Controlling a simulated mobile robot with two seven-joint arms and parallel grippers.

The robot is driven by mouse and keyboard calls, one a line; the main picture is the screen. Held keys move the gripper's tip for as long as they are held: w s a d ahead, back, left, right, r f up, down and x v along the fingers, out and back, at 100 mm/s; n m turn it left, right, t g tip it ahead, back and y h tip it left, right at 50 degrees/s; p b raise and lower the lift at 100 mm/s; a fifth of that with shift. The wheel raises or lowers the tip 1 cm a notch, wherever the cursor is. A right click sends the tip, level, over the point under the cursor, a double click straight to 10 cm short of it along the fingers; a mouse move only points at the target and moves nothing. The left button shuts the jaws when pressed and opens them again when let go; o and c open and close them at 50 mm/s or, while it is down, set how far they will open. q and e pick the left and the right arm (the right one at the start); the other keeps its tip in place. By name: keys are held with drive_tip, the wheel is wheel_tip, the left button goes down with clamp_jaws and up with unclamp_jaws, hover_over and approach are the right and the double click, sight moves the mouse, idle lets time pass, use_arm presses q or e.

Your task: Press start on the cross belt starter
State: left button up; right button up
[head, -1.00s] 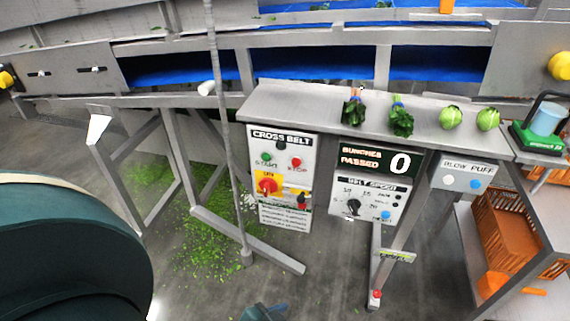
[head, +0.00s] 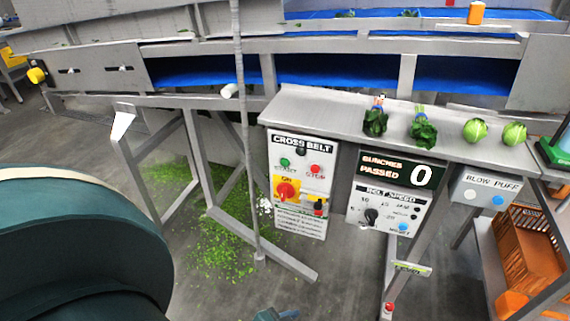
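The cross belt starter (head: 298,183) is a pale panel labelled CROSS BELT on the conveyor frame, right of the picture's middle. Its green start button (head: 285,162) is at the upper left and its red stop button (head: 316,170) at the upper right. Below them a red rotary switch (head: 286,191) sits on a yellow plate marked ON. A large dark teal part of my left arm fills the lower left. A small teal part of mine shows at the bottom edge. Neither gripper's fingers can be seen, and nothing of mine touches the panel.
A counter (head: 340,115) above the panel holds bunches of greens (head: 424,130) and round heads (head: 475,130). A BUNCHES PASSED display (head: 400,168) reads 0. A belt speed box (head: 385,208) and a blow puff box (head: 485,190) are to the right. A grey post (head: 246,130) stands left of the panel.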

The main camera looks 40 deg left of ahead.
use_arm(q)
clamp_jaws()
idle(0.5)
idle(1.2)
